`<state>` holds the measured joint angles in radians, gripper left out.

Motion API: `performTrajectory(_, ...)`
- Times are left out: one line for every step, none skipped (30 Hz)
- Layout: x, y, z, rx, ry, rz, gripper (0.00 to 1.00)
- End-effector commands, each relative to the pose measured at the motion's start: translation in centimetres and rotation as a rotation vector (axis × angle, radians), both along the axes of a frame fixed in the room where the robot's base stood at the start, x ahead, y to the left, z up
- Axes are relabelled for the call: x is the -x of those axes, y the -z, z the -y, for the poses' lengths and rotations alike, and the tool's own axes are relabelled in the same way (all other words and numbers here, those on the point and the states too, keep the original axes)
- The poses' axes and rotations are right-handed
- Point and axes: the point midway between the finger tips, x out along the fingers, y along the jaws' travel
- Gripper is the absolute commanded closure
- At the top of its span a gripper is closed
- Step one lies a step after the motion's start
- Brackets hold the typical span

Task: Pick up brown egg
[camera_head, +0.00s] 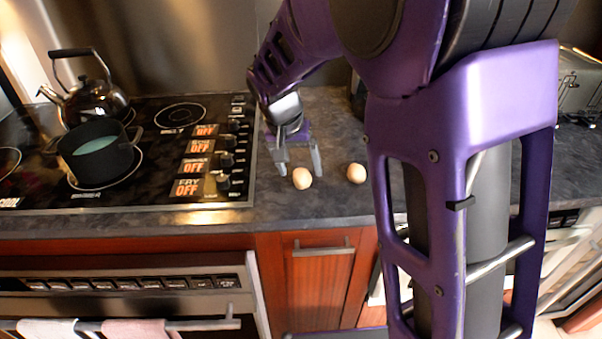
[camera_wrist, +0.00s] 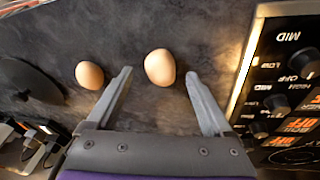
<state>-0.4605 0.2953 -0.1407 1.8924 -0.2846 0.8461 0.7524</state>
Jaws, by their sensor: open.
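Two light brown eggs rest on the dark grey counter (camera_head: 335,206). The left one in the head view (camera_head: 302,178) is close in front of my gripper (camera_head: 298,168); in the wrist view this egg (camera_wrist: 160,67) shows between the fingertips, slightly beyond them. The other egg (camera_head: 356,173) lies to the right in the head view and outside the left finger in the wrist view (camera_wrist: 89,75). My gripper (camera_wrist: 158,80) is open and empty, its fingers apart on either side of the nearer egg. I cannot tell whether either finger touches it.
The stove top (camera_head: 150,190) with its knobs is just left of my gripper. A black pot (camera_head: 97,155) and a kettle (camera_head: 92,98) stand on it. A dark round object (camera_wrist: 28,80) is at the left in the wrist view. The counter's front edge is near the eggs.

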Motion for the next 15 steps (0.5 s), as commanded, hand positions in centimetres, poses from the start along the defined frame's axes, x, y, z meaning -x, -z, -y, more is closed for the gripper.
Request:
performTrajectory(-0.2,0.9,0.1,0.001,0.002,-0.002,0.15)
performTrajectory(-0.2,1.3,0.2,0.001,0.002,-0.002,0.15)
performTrajectory(-0.3,1.7,0.3,0.001,0.001,-0.002,0.15)
performTrajectory(-0.4,1.9,0.3,0.001,0.0,-0.001,0.15)
performTrajectory(-0.4,2.1,0.4,0.001,0.0,-0.001,0.15)
performTrajectory(-0.5,2.2,0.4,0.0,0.0,-0.001,0.15)
performTrajectory(-0.5,2.3,0.4,0.0,0.0,0.0,0.15)
performTrajectory(-0.5,2.3,0.4,0.0,0.0,0.0,0.15)
performTrajectory(-0.5,2.3,0.4,0.0,0.0,0.0,0.15)
performTrajectory(-0.5,2.3,0.4,0.0,0.0,0.0,0.15)
performTrajectory(-0.5,2.3,0.4,0.0,0.0,0.0,0.15)
performTrajectory(-0.5,2.3,0.4,0.0,0.0,0.0,0.15)
performTrajectory(-0.5,2.3,0.4,0.0,0.0,0.0,0.15)
performTrajectory(-0.5,2.3,0.4,-0.001,0.0,0.0,0.2)
performTrajectory(-0.5,2.3,0.4,-0.001,0.0,0.0,0.27)
